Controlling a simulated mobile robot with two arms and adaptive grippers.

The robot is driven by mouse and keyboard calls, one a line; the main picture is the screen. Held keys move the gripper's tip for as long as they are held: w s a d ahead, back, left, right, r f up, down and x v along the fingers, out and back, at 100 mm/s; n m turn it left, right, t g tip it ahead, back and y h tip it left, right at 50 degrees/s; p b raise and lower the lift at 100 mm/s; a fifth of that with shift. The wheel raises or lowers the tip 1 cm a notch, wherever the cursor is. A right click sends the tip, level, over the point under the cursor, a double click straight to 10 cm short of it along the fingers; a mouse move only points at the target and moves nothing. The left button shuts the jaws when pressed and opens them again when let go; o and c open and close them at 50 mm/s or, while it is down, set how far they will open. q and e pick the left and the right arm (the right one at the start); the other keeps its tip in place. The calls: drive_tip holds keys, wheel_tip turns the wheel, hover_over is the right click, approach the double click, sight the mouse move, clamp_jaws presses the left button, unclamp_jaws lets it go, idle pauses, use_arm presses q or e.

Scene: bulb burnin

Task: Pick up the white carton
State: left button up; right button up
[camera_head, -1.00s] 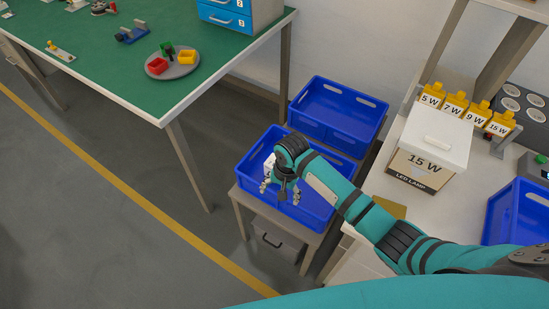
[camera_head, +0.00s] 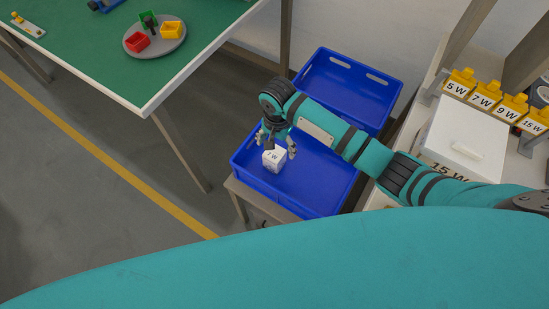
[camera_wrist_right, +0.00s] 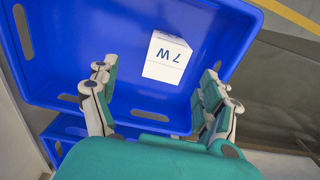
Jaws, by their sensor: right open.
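In the right wrist view the carton (camera_wrist_right: 167,57) lies on the crate floor, ahead of the fingertips and nearer the right finger. My right gripper (camera_head: 277,147) is over the crate, beside and above the carton. In the wrist view the right gripper (camera_wrist_right: 157,92) has its fingers wide apart with nothing between them. My left gripper does not show.
A second blue crate (camera_head: 347,88) stands behind the near one. To the right, a bench holds a large white box (camera_head: 468,135) marked "15 W" and yellow labelled blocks (camera_head: 484,95). A green-topped table (camera_head: 90,62) with a grey plate (camera_head: 172,46) stands at left.

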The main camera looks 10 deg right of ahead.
sight(275, 152)
wheel_tip(275, 152, down, 3)
drive_tip(key=shift+r, duration=0.1)
drive_tip(key=shift+w+f, duration=0.1)
drive_tip(key=shift+f, duration=0.15)
drive_tip(key=f, duration=0.2)
drive_tip(key=f+b, duration=0.1)
drive_tip(key=shift+w+a+f, duration=0.2)
drive_tip(key=shift+a+f, duration=0.1)
drive_tip(key=shift+f, duration=0.5)
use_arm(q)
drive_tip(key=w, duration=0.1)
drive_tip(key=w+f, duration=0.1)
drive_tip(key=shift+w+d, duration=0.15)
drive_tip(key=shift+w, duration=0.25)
use_arm(e)
drive_tip(key=c, duration=1.3)
